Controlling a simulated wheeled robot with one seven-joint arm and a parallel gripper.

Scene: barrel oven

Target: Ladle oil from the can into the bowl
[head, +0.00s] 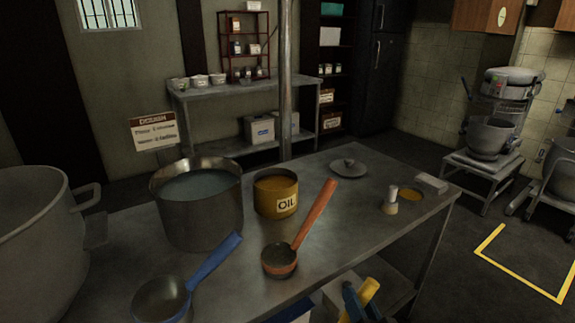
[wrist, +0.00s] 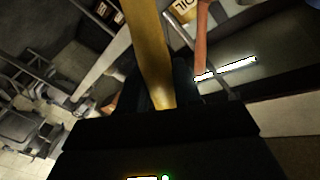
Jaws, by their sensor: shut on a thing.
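The yellow-brown oil can (head: 276,205), labelled OIL, stands upright on the metal table with amber oil inside. Part of its label shows at the top of the wrist view (wrist: 188,10). My gripper (wrist: 158,92) is shut on a yellow handle (wrist: 150,50), which also shows at the bottom of the head view (head: 371,287). The far end of this handle is out of view, so I cannot see a ladle cup on it. An orange-handled ladle (head: 310,222) rests on the table in front of the can. A large grey bowl (head: 35,245) with a side handle is at far left.
A steel pot (head: 210,218) of bluish liquid stands left of the can. A blue-handled ladle (head: 203,270) lies at front left. A lid (head: 348,169), a brush (head: 391,203), a yellow dish (head: 411,195) and a pale block (head: 431,184) sit at the table's right part.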

